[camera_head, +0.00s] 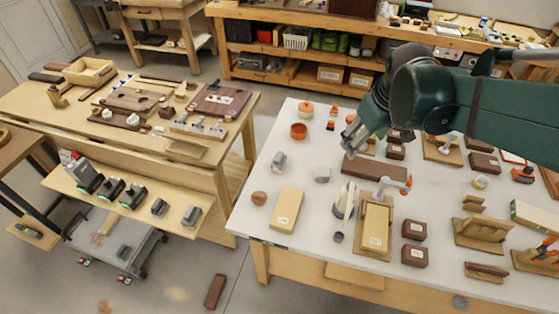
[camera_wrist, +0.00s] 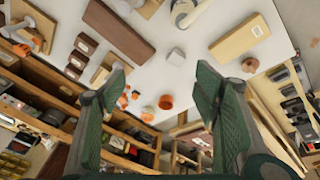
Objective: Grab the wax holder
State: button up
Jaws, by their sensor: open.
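No label in view clearly reads as the wax holder, so I cannot tell for sure which thing it is. A small round orange pot (camera_head: 299,131) stands on the white table, left of my gripper (camera_head: 352,138). A second orange round piece (camera_head: 306,110) with a paler part stands just behind it. In the wrist view, one orange pot (camera_wrist: 166,102) shows between the open fingers of my gripper (camera_wrist: 163,85), and another orange piece (camera_wrist: 147,114) is beside it. My gripper is open, with nothing between its fingers, and appears above the table top.
A long brown block (camera_head: 374,169) lies below my gripper in the head view. A grey block (camera_head: 322,175) and a light wooden box (camera_head: 287,208) stand to its left. Several labelled wooden pieces crowd the table's right side.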

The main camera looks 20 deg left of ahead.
jog(key=w+a+f+n+g+p, duration=0.1)
jog(key=w+a+f+n, duration=0.1)
jog(key=w+a+f, duration=0.35)
jog(key=w+a+f+n+g, duration=0.1)
jog(key=w+a+f+n, duration=0.15)
jog(key=a, duration=0.55)
jog(key=n+g+h+p, duration=0.1)
jog(key=n+g+p, duration=0.1)
jog(key=n, duration=0.3)
send_over(280, 156)
jog(key=shift+m, duration=0.25)
jog(key=f, duration=1.1)
jog(key=shift+w+d+f, duration=0.1)
jog(key=shift+w, duration=0.25)
jog(key=shift+a+f, duration=0.2)
jog(key=shift+f, duration=0.1)
jog(key=shift+s+f+b, duration=0.1)
jog(key=shift+f+b, duration=0.25)
jog(key=shift+f, duration=0.9)
jog(key=shift+s+d+f+b, duration=0.15)
jog(key=shift+f+b, duration=0.1)
jog(key=shift+f, duration=1.05)
jog(key=shift+s+f+b, duration=0.15)
jog(key=shift+f+b, duration=0.05)
jog(key=shift+f, duration=1.1)
jog(key=c, duration=1)
